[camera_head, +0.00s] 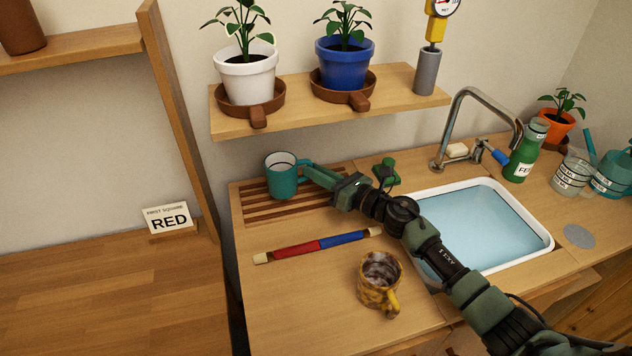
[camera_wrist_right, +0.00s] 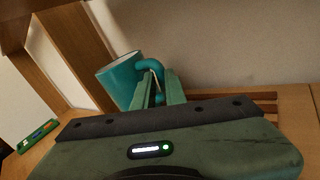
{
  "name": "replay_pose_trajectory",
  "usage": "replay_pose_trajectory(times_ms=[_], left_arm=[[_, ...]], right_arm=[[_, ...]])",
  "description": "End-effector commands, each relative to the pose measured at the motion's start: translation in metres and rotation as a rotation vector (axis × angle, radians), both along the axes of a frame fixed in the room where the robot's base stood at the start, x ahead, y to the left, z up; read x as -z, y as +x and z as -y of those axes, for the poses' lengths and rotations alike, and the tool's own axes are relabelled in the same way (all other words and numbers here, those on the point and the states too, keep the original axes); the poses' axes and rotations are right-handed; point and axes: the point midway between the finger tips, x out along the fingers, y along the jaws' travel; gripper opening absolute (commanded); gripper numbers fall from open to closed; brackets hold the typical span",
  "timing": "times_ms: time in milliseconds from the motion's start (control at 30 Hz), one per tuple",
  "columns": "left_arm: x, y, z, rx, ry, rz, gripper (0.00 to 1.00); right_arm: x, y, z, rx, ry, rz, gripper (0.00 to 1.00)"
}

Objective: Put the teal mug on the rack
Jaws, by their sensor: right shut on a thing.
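The teal mug (camera_head: 282,180) is upright at the slatted wooden rack (camera_head: 318,203) on the counter. I cannot tell whether its base touches the slats or is just above them. My right gripper (camera_head: 312,174) is shut on the mug's handle, reaching in from the right. In the right wrist view the mug (camera_wrist_right: 120,76) is beyond the fingers (camera_wrist_right: 160,88), with its handle between them. My left gripper is not in view.
A yellow-brown mug (camera_head: 378,282) and a red and blue rod (camera_head: 318,245) are on the counter in front of the rack. The sink (camera_head: 540,240) is to the right. A shelf (camera_head: 300,118) with potted plants hangs above the rack. A wooden upright (camera_head: 185,120) stands at left.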

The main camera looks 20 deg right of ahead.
Motion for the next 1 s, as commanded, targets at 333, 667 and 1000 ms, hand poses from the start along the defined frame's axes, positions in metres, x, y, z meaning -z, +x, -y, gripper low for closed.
replay_pose_trajectory(times_ms=[333,667,1000], left_arm=[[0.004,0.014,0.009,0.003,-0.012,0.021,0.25],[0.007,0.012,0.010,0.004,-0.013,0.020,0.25],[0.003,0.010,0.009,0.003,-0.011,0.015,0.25]], right_arm=[[0.018,0.000,0.000,0.000,0.003,0.002,0.00],[0.022,0.000,0.000,0.000,0.000,0.000,0.34],[0.019,-0.002,0.001,0.001,-0.001,-0.001,0.34]])
